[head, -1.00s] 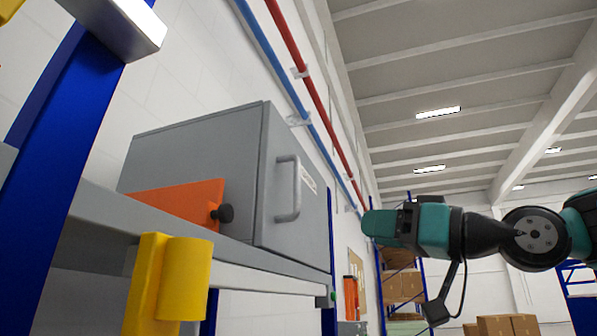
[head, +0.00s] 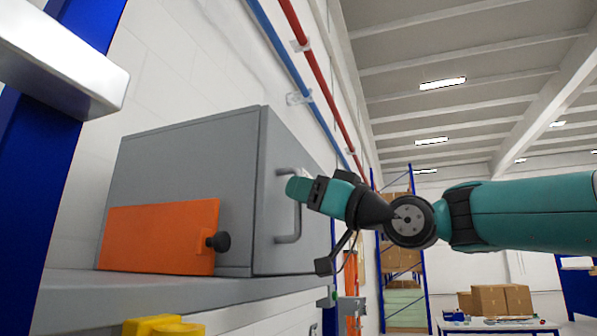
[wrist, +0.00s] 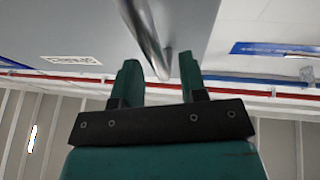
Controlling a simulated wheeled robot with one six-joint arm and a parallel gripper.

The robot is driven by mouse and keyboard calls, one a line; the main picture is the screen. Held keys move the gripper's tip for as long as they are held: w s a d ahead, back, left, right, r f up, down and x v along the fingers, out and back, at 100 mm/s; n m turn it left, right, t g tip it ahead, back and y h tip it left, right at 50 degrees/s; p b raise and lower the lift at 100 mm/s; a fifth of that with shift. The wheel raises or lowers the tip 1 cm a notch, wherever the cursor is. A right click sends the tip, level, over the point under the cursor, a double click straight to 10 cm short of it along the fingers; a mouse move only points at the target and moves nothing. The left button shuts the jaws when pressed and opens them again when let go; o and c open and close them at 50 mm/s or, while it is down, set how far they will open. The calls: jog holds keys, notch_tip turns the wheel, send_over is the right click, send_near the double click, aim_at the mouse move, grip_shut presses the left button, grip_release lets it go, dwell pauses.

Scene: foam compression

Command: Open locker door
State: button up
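The grey locker (head: 190,170) sits on a grey shelf at the left of the head view. Its door (head: 270,240) faces right and looks closed. A metal bar handle (head: 289,238) stands upright on the door. My gripper (head: 296,187) is at the upper part of the handle. In the wrist view my gripper (wrist: 160,78) has its two teal fingers apart, with the handle (wrist: 146,38) reaching down into the space between their tips. I see clear gaps on both sides of the bar. A label (wrist: 72,60) shows on the door.
An orange plate (head: 160,237) with a black knob (head: 219,242) stands in front of the locker's near side. The shelf edge (head: 200,295) runs below. A yellow part (head: 163,326) is at the bottom. Blue and red pipes (head: 318,85) run along the wall.

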jog(key=shift+x, duration=0.85)
grip_shut()
jog(key=shift+d+f, duration=0.1)
